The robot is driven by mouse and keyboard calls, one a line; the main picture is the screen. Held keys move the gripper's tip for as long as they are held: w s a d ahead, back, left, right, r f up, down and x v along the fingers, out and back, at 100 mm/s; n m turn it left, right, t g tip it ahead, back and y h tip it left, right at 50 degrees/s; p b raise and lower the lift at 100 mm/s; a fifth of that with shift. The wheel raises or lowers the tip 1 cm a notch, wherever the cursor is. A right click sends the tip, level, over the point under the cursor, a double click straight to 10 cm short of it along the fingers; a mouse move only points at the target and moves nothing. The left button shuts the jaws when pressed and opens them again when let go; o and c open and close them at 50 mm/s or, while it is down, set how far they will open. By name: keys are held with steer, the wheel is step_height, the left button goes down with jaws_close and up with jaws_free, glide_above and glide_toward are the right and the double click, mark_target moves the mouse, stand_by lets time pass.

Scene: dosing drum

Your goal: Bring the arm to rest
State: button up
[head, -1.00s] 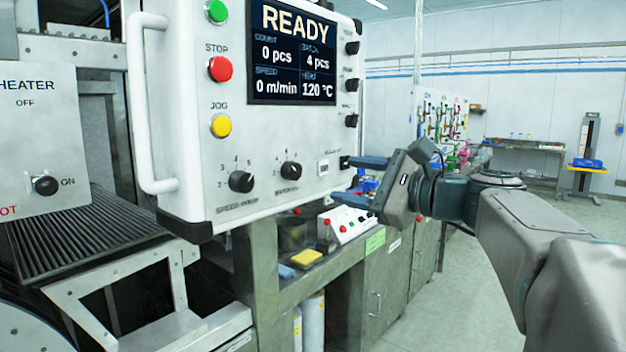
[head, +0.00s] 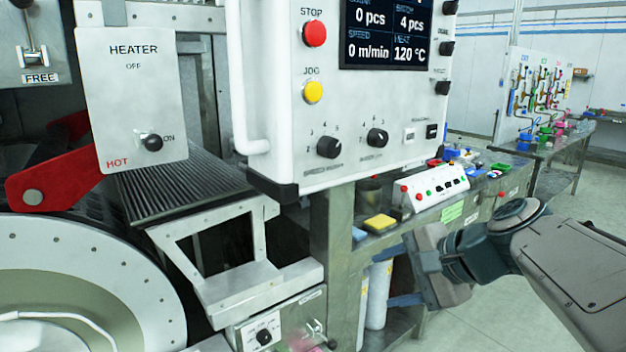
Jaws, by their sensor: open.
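My gripper (head: 398,275) is at the lower right of the head view, below the control panel and in front of the grey bench. Its two blue fingers point left and are spread apart, one above the other. Nothing shows between them except the bench and a white cylinder behind. My arm reaches in from the right edge, bent at the wrist. The white control panel (head: 285,140) with its display hangs above and to the left of the gripper, apart from it.
A heater box (head: 130,100) and a red lever (head: 50,165) are at the left, above a large round drum (head: 80,270). A yellow block (head: 380,223) and a white button box (head: 430,192) lie on the bench (head: 365,250). Open floor (head: 480,325) shows at the lower right.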

steer(key=s+d+f+n+g+h+p, duration=0.1)
steer(key=s+f+n+g+h+p, duration=0.1)
steer(key=s+f+n+g+h, duration=0.2)
steer(key=shift+s+d+f+n+h, duration=0.2)
steer(key=shift+s+f+n+h, duration=1.3)
steer(key=shift+s+f+n, duration=2.55)
steer(key=shift+w+f, duration=0.35)
steer(key=shift+w, duration=0.2)
